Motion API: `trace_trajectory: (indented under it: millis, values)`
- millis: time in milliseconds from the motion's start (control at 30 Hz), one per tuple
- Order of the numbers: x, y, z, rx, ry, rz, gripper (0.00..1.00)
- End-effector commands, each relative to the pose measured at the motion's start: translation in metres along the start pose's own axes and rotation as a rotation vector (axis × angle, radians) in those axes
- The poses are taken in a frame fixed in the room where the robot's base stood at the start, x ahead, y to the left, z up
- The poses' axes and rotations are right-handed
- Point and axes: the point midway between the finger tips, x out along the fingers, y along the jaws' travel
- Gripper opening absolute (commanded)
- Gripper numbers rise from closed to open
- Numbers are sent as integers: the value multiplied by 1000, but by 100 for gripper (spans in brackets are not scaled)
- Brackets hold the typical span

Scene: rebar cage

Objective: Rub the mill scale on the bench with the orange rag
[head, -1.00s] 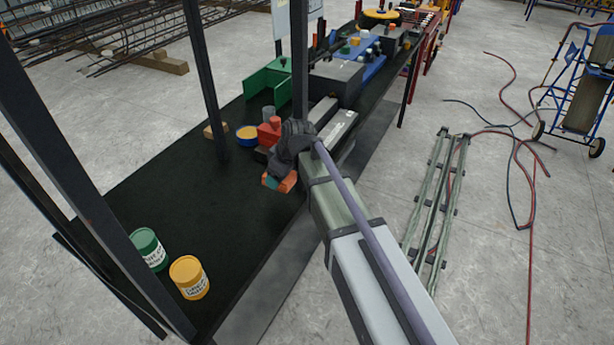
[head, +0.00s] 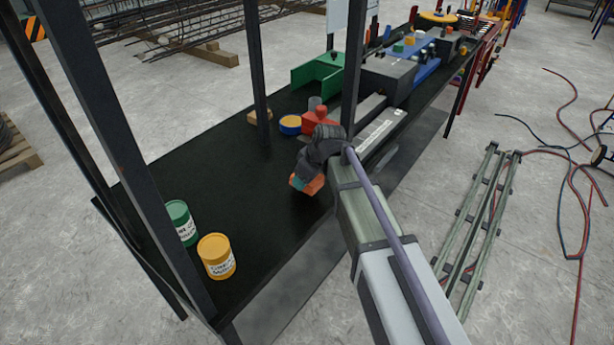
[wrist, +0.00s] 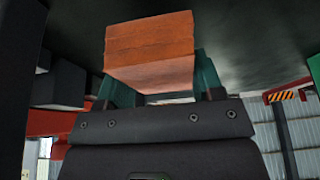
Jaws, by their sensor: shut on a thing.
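My gripper (head: 306,182) is over the dark bench (head: 215,200), near its right long edge. Its teal fingers are shut on the orange rag (wrist: 150,50), which looks like a thick folded block in the wrist view. The rag also shows below my gripper in the head view (head: 315,185). I cannot tell whether the rag touches the bench top. I cannot make out the mill scale on the dark surface; my gripper and arm hide part of it.
A green can (head: 181,222) and a yellow can (head: 216,256) stand at the bench's near end. A blue-and-yellow tin (head: 290,125), a red object (head: 319,118) and a green angled piece (head: 325,72) are farther back.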

Motion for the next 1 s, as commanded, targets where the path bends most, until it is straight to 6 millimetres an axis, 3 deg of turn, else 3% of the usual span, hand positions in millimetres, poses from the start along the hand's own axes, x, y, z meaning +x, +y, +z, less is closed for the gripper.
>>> trace_trajectory:
  millis: [300, 767, 1000]
  values:
    - [32, -1, 12, -1, -3, -1, 42]
    - [42, 3, -25, 3, -23, 1, 42]
    - [33, -1, -2, 1, -30, 0, 42]
